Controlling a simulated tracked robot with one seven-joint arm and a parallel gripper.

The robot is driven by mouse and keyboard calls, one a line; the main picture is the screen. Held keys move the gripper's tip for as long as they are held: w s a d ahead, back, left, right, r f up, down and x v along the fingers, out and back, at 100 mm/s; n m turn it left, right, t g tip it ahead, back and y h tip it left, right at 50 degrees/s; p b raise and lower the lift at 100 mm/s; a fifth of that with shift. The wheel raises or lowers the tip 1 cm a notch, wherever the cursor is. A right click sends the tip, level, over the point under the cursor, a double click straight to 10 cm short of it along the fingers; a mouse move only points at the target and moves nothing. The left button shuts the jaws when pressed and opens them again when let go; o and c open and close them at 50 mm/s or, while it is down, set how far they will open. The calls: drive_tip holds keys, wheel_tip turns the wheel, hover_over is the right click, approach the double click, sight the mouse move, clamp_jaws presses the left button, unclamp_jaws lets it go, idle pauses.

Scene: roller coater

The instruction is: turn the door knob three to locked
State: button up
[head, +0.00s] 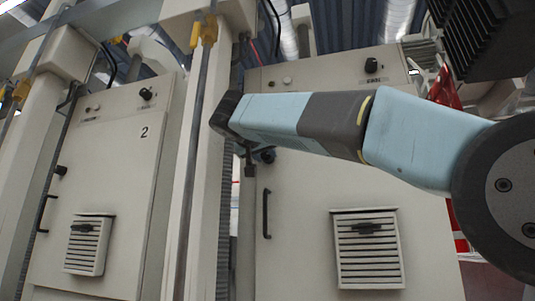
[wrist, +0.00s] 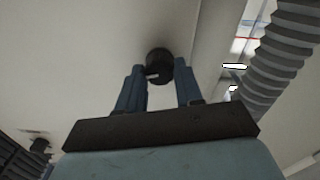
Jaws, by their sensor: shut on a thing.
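The door knob (wrist: 158,57) is a round black knob on the cream cabinet door, with a small pale mark on its face. My gripper (wrist: 160,68) has its two blue fingers on either side of it, shut on the knob. In the head view my gripper (head: 262,154) shows only in part below the arm's bent end, at the left edge of the right cabinet door (head: 300,185). My arm hides much of that area, and no number is visible on this door. Which way the knob is turned is hard to tell.
The left cabinet (head: 105,180), marked 2, has its own small black knob (head: 61,170). The right door has a black handle (head: 266,214) and a louvred vent (head: 368,250). A post (head: 195,170) stands between the cabinets. A ribbed grey hose (wrist: 285,50) runs close right of my fingers.

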drive_tip(key=n, duration=0.4)
drive_tip(key=shift+n, duration=0.3)
drive_tip(key=n, duration=0.3)
drive_tip(key=shift+n, duration=0.4)
drive_tip(key=n, duration=0.4)
drive_tip(key=shift+a, duration=0.1)
drive_tip(key=shift+f+n, duration=0.15)
drive_tip(key=shift+n, duration=1.35)
drive_tip(key=o, duration=0.8)
drive_tip(key=shift+w+a, duration=0.1)
drive_tip(key=shift+o, duration=1.2)
